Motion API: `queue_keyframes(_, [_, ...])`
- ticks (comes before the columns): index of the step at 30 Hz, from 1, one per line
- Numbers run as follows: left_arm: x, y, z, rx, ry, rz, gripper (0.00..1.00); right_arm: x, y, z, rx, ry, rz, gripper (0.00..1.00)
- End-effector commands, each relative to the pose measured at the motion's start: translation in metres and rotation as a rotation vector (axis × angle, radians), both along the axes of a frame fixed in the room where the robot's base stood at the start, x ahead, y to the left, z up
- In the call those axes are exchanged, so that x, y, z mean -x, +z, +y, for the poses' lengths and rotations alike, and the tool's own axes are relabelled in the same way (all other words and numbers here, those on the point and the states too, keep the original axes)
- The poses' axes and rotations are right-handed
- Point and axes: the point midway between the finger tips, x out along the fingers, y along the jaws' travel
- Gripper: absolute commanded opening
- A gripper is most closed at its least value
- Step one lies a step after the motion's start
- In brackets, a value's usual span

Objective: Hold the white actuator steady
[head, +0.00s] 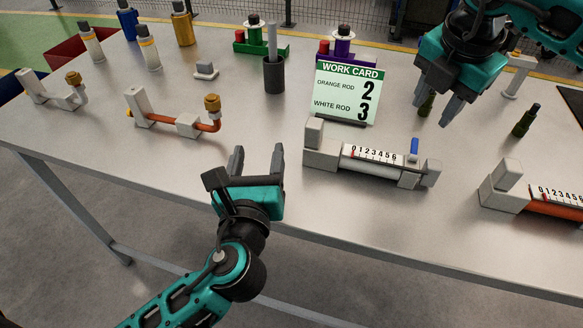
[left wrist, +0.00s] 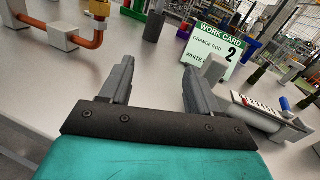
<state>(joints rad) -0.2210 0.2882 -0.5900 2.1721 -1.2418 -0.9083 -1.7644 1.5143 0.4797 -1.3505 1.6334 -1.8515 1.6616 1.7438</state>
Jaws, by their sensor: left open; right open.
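The white actuator (head: 372,163) lies on the table right of centre in the head view. It has a grey end block, a scale marked 0 to 6 with a red mark near the low end, and a blue lever (head: 414,147). It also shows at the right of the left wrist view (left wrist: 262,115). My left gripper (head: 259,158) is open and empty, a short way left of the actuator's end block. My right gripper (head: 444,108) is open above the table, behind the actuator, near a dark green bottle-shaped item (head: 427,103).
A work card (head: 346,91) stands behind the actuator, reading orange rod 2, white rod 3. An orange-rod actuator (head: 550,203) lies at the right. A copper pipe fitting (head: 180,122), a dark cup (head: 274,75) and several bottles (head: 149,48) stand left and behind. The table front is clear.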

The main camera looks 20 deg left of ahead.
Motion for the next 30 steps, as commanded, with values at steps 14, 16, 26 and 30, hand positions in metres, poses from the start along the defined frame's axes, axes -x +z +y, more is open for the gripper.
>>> queue_keyframes(14, [-0.003, 0.009, -0.072, -0.143, -0.241, -0.001, 0.62, 0.000, 0.000, 0.000, 0.000, 0.000, 0.000, 0.43])
queue_keyframes(16, [-0.015, 0.009, -0.071, -0.141, -0.240, -0.001, 0.62, 0.000, 0.000, 0.000, 0.000, 0.000, 0.000, 0.43])
queue_keyframes(26, [-0.079, 0.009, -0.073, -0.141, -0.239, 0.001, 0.62, 0.000, 0.000, 0.000, 0.000, 0.000, 0.000, 0.43])
queue_keyframes(30, [-0.099, 0.008, -0.074, -0.140, -0.239, 0.001, 0.62, 0.000, 0.000, 0.000, 0.000, 0.000, 0.000, 0.43])
